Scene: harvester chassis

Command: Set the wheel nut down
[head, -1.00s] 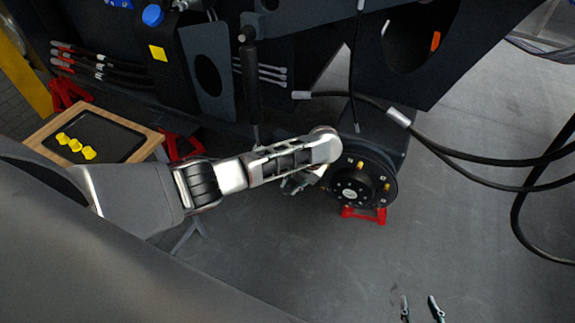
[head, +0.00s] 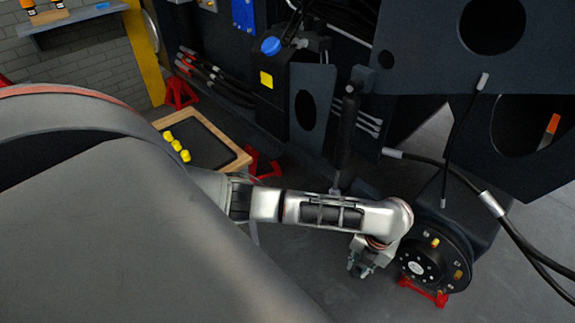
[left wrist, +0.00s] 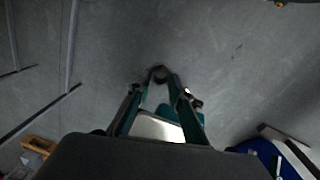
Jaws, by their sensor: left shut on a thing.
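My left gripper (head: 362,268) is just left of the wheel hub (head: 418,268), above the floor and apart from the hub face. In the left wrist view its fingers (left wrist: 158,76) close on a small dark round thing, the wheel nut (left wrist: 158,71), held at the tips over bare grey floor. The nut is too small to make out in the head view. The hub carries yellow pieces on its face. A wood-rimmed tray (head: 236,163) with a dark bed stands to the left, with several yellow pieces (head: 177,146) on it. My right gripper is out of view.
The dark chassis (head: 420,45) fills the upper right, with a cylinder (head: 346,130) hanging near my left arm. Black hoses (head: 520,235) curve at the right. Red stands (head: 425,292) are under the hub and near the tray. Grey floor is clear below the gripper.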

